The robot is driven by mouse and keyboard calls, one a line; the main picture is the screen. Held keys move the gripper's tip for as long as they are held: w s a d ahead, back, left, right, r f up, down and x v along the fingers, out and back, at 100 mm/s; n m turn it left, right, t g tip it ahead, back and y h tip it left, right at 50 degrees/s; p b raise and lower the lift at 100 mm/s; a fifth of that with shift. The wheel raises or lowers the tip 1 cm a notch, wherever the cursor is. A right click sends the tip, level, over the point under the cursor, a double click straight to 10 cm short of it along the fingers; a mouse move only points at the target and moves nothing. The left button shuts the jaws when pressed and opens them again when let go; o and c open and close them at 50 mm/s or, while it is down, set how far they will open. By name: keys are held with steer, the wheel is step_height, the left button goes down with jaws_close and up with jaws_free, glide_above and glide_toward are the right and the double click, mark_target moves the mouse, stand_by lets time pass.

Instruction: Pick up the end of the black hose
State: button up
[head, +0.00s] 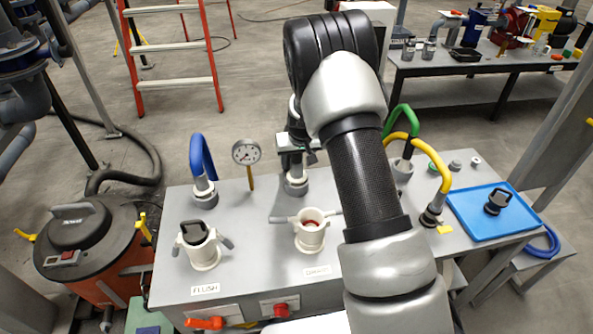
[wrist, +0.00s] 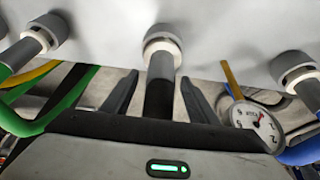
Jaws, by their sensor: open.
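The black hose end (wrist: 160,75) stands in the middle collar (wrist: 162,42) in the wrist view. In the head view it shows as a short dark piece (head: 296,171) above its collar (head: 296,187) at the bench's back edge, partly hidden by my gripper. My gripper (head: 293,148) is open, just above that collar. In the wrist view its two dark fingers (wrist: 157,97) lie on either side of the hose with gaps; I see no clear contact. The rest of the hose is hidden behind my arm and gripper body.
A blue hose (head: 203,160) and a gauge (head: 246,152) stand left of my gripper; green (head: 401,118) and yellow (head: 443,165) hoses stand right. In front are a capped port (head: 203,255) and an open port (head: 310,238). A blue tray (head: 470,215) holds a black cap.

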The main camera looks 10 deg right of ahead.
steer(key=shift+w+f, duration=0.1)
steer(key=shift+f, duration=0.1)
steer(key=c, duration=1.4)
steer(key=shift+o, duration=0.2)
steer(key=shift+r, duration=0.15)
